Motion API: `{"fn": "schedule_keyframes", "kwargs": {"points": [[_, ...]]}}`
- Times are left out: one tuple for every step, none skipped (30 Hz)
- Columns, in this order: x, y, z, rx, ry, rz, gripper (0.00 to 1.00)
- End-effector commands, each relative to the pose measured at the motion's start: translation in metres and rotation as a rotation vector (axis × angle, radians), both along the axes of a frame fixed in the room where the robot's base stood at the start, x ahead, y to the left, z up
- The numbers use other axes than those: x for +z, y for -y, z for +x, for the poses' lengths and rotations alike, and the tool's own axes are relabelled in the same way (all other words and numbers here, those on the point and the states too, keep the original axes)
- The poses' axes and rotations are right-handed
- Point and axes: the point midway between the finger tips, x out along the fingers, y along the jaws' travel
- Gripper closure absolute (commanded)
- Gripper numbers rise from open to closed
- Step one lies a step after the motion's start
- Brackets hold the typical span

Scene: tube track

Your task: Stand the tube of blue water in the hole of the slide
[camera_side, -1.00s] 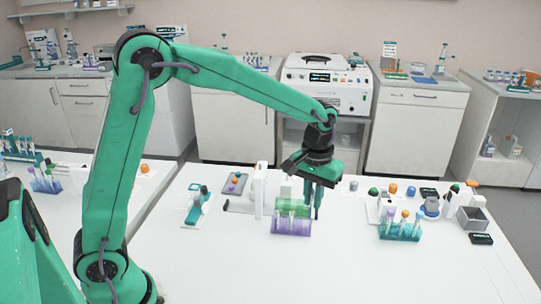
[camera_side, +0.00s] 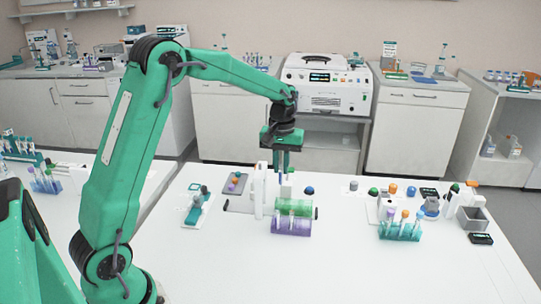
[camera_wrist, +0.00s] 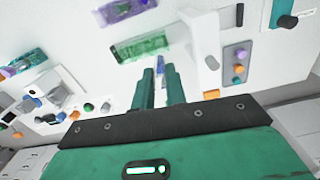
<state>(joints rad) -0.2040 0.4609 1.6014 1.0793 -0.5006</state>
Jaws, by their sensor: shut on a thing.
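My gripper (camera_side: 284,168) is shut on a slim tube, of which only a small bluish part (camera_side: 287,182) shows below the fingers in the side view. The gripper is above and behind a green see-through block (camera_side: 294,207), which looks like the slide. The slide's hole cannot be made out.
A white upright stand (camera_side: 259,196) with a side rod is left of the gripper. A blue ball or knob (camera_side: 309,190) lies to the right. A teal tube rack (camera_side: 399,231) and small lab items are farther right. The front of the table is clear.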

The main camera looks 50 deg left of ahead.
Motion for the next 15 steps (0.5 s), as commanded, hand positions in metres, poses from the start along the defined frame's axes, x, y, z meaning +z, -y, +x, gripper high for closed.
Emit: {"fn": "schedule_keyframes", "kwargs": {"points": [[-0.001, 0.000, 0.000, -0.001, -0.001, -0.001, 1.00], [-0.002, 0.000, 0.000, -0.001, -0.001, -0.001, 1.00], [-0.002, 0.000, 0.000, -0.001, -0.001, -0.001, 1.00], [-0.003, 0.000, 0.000, -0.001, -0.001, -0.001, 1.00], [-0.004, 0.000, 0.000, -0.001, -0.001, -0.001, 1.00], [-0.006, 0.000, 0.000, -0.001, -0.001, -0.001, 1.00], [-0.007, 0.000, 0.000, -0.001, -0.001, -0.001, 1.00], [-0.009, 0.000, 0.000, -0.001, -0.001, 0.000, 1.00], [-0.011, 0.001, 0.000, -0.001, -0.001, 0.000, 1.00], [-0.012, 0.001, 0.000, -0.001, -0.002, -0.001, 1.00], [-0.014, 0.001, 0.000, -0.001, -0.002, -0.001, 1.00], [-0.016, 0.001, 0.000, -0.001, -0.002, -0.001, 1.00], [-0.018, 0.001, 0.000, -0.001, -0.002, -0.001, 1.00], [-0.020, 0.001, 0.000, -0.002, -0.001, 0.000, 1.00], [-0.023, 0.001, 0.000, -0.002, -0.001, 0.000, 1.00]]}}
